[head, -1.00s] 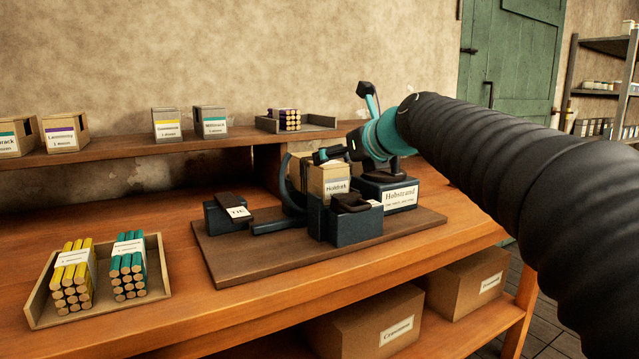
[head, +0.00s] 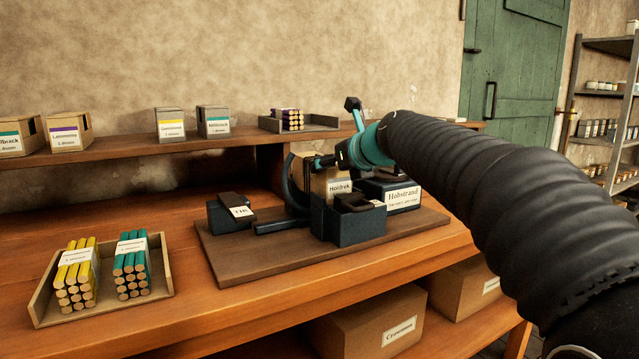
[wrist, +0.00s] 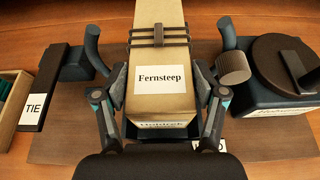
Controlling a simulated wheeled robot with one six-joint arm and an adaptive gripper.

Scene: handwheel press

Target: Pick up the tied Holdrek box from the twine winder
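The Holdrek box (head: 328,184) is a tan carton seated upright in the dark blue twine winder (head: 345,228). In the wrist view the box (wrist: 161,62) has a Fernsteep label on top and a Holdrek label on its near face, partly in shade. Dark twine bands (wrist: 159,36) cross its top. My gripper (wrist: 160,90) has one finger on each side of the box, very close to its sides. I cannot tell whether the pads press on it. In the head view my gripper (head: 322,162) is at the box's top and hides part of it.
A TIE lever block (head: 232,212) stands left of the winder's curved arm. The Hobstrand unit (head: 392,194) stands right of the box, close to my gripper. A tray (head: 42,305) of yellow and teal bundles lies at the left. Small cartons stand on the shelf (head: 150,143) behind.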

